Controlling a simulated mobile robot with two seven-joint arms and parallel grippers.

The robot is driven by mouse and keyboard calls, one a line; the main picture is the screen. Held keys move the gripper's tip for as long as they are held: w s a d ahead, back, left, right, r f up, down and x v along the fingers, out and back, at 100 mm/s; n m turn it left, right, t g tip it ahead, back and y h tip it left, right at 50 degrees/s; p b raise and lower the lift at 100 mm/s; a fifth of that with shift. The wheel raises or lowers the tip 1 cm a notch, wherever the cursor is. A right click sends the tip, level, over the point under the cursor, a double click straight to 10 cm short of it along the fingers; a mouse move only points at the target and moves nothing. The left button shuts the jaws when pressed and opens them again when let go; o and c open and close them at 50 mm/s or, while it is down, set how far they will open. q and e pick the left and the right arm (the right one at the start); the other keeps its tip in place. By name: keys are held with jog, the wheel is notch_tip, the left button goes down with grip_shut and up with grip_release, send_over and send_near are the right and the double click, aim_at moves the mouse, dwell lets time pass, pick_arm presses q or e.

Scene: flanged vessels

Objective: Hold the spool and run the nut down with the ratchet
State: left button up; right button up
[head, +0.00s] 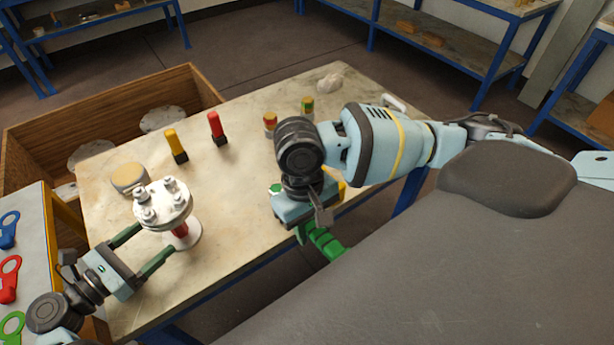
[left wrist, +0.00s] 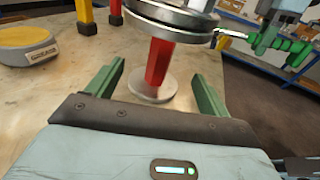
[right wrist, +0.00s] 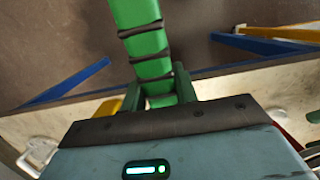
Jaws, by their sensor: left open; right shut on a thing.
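The spool (head: 182,232) has a red body, a round white base and a pale metal flange (head: 163,205) with several bolts and nuts on top. It stands upright on the table. My left gripper (head: 157,239) is open, with its green fingers pointing at the spool. In the left wrist view the red body (left wrist: 159,62) shows between the two fingers, with no visible contact. My right gripper (head: 312,230) is shut on the green ratchet handle (right wrist: 145,40), right of the spool near the table's front edge.
A yellow post (head: 176,146) and a red post (head: 216,128) stand farther back, with two small jars (head: 270,122) near my right arm. A wooden crate (head: 105,105) is beyond the table (head: 240,185). The table between spool and right gripper is clear.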

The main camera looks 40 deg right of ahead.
pick_arm(q)
jog(key=shift+b+x, duration=0.35)
jog(key=shift+x, duration=2.6)
jog(key=c, duration=1.4)
jog(key=shift+c, duration=0.2)
